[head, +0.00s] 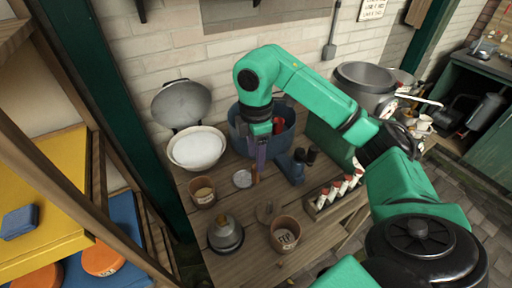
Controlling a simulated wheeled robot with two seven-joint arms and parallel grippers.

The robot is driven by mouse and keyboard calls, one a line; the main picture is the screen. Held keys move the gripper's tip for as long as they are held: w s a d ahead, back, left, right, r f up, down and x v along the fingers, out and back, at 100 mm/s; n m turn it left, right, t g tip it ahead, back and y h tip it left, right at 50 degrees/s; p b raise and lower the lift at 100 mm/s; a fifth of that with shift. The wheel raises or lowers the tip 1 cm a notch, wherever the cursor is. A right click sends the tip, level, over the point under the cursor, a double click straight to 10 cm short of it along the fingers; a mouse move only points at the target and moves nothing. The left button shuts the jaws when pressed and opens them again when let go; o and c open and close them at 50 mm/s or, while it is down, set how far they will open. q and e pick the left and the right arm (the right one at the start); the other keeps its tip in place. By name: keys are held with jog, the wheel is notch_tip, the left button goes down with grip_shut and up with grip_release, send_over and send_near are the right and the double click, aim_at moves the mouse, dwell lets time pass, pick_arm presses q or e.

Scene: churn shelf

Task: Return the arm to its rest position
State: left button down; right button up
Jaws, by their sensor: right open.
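My right arm comes in from the right, bends at a raised elbow and reaches down over the wooden bench (255,262). Its gripper (261,158) points down in front of a blue round tub (288,112), above a small brown upright piece (256,174) and beside a small pale lid (242,179). The gripper is open and I see nothing held in it. The arm hides part of the tub and the wall behind. My left gripper is out of view.
A white bowl (197,148) stands at the back left. Two brown pots (202,193) (285,235) and a grey weight-like object (225,234) stand nearer. A rack of small bottles (335,192) is at the right. A shelf (45,205) stands left.

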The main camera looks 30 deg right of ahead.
notch_tip(320, 180, up, 4)
jog(key=shift+s+d+f+p, duration=0.1)
jog(key=shift+p, duration=0.25)
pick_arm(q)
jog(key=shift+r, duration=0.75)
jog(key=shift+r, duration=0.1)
